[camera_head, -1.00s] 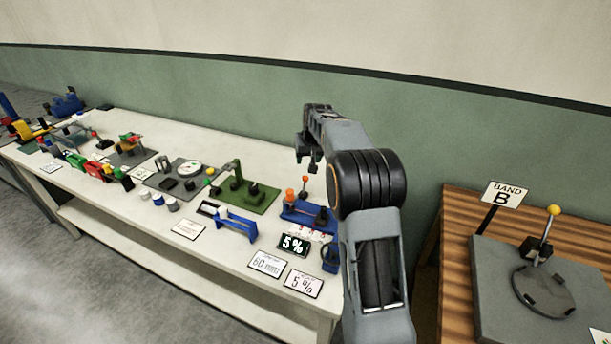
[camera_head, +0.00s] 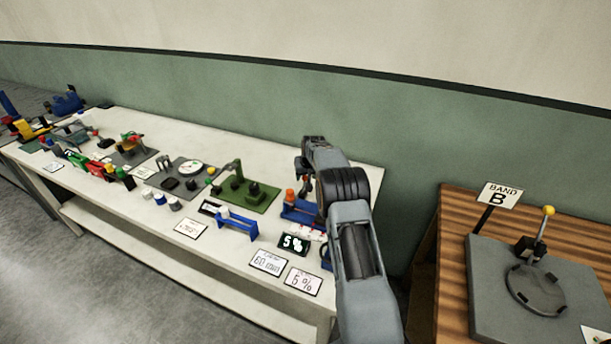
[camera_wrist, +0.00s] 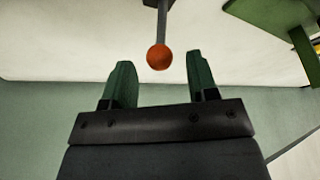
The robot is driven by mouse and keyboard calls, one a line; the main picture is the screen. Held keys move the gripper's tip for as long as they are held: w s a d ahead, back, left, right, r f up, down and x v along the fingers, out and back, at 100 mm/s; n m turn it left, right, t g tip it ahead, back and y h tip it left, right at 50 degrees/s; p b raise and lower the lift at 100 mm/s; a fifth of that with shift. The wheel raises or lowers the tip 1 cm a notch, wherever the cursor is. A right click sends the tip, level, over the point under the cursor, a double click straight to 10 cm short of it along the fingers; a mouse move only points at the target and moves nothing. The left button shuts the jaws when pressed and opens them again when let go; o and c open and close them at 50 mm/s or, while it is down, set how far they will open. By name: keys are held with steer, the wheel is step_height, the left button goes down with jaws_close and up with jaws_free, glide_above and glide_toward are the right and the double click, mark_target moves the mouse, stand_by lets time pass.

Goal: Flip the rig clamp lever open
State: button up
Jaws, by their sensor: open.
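The blue rig (camera_head: 299,212) stands at the right end of the white table, partly hidden behind my arm in the head view. A lever with an orange ball knob (camera_wrist: 159,57) on a grey rod (camera_wrist: 162,20) shows in the wrist view; I take it for the clamp lever. My gripper (camera_head: 304,180) is above the rig. In the wrist view its green fingers are open, with the knob in the gap near their tips. No finger visibly touches the knob.
A green plate with a fixture (camera_head: 262,199) and a blue-railed piece (camera_head: 237,225) stand left of the rig. A wooden table (camera_head: 453,262) at right carries a grey plate with a yellow-knobbed lever (camera_head: 548,211).

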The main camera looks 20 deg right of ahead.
steer(key=shift+x, duration=0.75)
steer(key=shift+c, duration=0.4)
jaws_close()
